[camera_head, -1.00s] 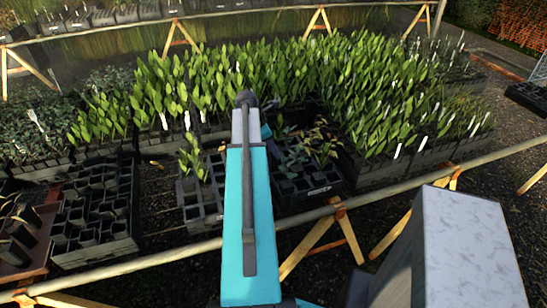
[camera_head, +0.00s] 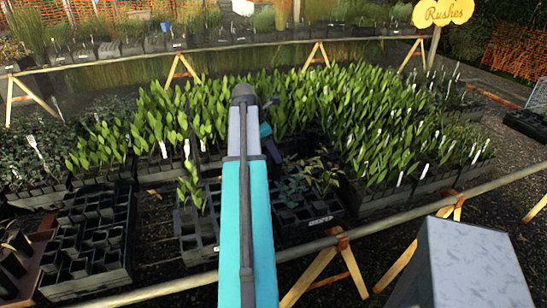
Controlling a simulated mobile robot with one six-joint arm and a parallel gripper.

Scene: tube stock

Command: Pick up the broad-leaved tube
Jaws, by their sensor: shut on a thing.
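Broad-leaved green tubes stand in dense blocks (camera_head: 330,110) across the back and right of the bench. One small leafy clump (camera_head: 190,188) stands in the left front tray (camera_head: 198,232). Plants with darker leaves (camera_head: 322,178) stand in the right front tray (camera_head: 308,216). My teal arm rises through the middle of the picture and covers the area between these trays. Only a dark part of my gripper (camera_head: 272,150) shows, right of the arm, above the back of the right tray. Its jaws are shut, but the fingertips and the held thing are hidden.
A mostly empty cell tray (camera_head: 85,272) is at the left front. Wooden rails on trestles (camera_head: 340,236) run along the front and behind the bench. A grey metal box-like part is at the lower right. A yellow "Rushes" sign (camera_head: 443,13) stands at the back right.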

